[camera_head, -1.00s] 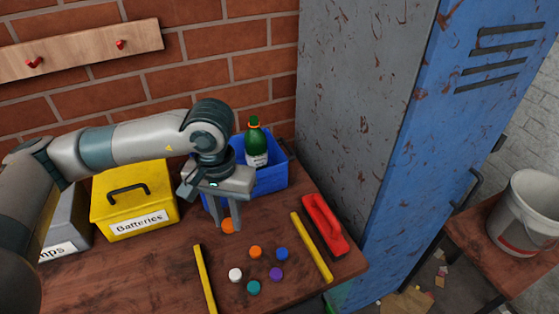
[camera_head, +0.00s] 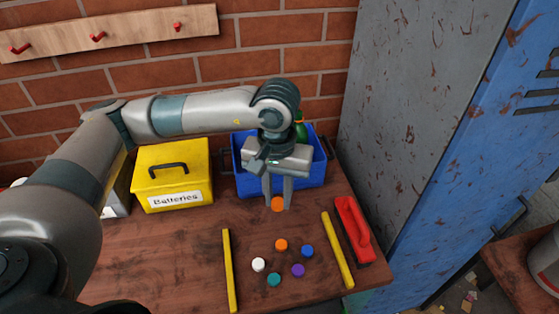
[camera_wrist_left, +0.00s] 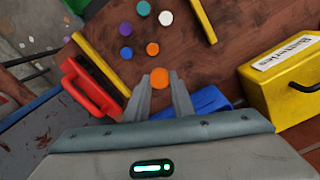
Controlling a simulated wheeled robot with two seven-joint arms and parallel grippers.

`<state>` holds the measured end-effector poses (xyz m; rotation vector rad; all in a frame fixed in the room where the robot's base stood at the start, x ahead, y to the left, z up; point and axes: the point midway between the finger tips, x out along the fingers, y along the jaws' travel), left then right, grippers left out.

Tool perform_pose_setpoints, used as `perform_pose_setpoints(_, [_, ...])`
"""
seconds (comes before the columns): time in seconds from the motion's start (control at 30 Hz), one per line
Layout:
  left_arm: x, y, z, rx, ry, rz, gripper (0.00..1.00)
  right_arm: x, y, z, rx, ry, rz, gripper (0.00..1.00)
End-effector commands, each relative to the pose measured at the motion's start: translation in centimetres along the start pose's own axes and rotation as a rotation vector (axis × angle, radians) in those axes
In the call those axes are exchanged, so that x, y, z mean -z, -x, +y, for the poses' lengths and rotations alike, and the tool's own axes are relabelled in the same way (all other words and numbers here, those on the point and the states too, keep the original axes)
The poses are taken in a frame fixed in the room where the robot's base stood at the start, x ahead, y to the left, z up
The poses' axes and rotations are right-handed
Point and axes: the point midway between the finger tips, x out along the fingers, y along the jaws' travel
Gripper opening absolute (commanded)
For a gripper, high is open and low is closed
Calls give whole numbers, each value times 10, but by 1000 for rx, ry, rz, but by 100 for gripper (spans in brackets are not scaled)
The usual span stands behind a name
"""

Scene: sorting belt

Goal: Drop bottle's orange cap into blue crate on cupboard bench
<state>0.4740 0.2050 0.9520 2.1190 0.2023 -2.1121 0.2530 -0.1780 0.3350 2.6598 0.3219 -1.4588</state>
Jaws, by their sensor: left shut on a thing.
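My left gripper (camera_head: 278,203) is shut on an orange cap (camera_head: 278,205), held in front of the blue crate (camera_head: 312,174). The cap also shows between the fingertips in the left wrist view (camera_wrist_left: 159,78). The blue crate stands on the wooden bench (camera_head: 190,245) against the brick wall; part of it shows in the left wrist view (camera_wrist_left: 207,100). A green bottle (camera_head: 301,131) stands in the crate, mostly hidden behind my gripper. A second orange cap (camera_head: 281,245) lies on the bench. My right gripper is not in view.
White (camera_head: 259,264), teal (camera_head: 274,280), purple (camera_head: 298,270) and blue (camera_head: 307,251) caps lie between two yellow strips (camera_head: 229,270) (camera_head: 338,250). A red float-like tool (camera_head: 354,230) lies at right. A yellow Batteries box (camera_head: 172,176) stands left of the crate. A tall metal locker (camera_head: 410,130) stands at right.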

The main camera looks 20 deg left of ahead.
Motion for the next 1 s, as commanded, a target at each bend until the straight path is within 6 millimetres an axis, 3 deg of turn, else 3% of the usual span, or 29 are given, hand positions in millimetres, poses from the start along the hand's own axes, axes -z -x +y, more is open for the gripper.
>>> perform_pose_setpoints(0.47, [88,43,-5,-23,1034,0,2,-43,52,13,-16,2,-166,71])
perform_pose_setpoints(1.0, [182,77,-45,-18,2337,-7,2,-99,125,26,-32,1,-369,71])
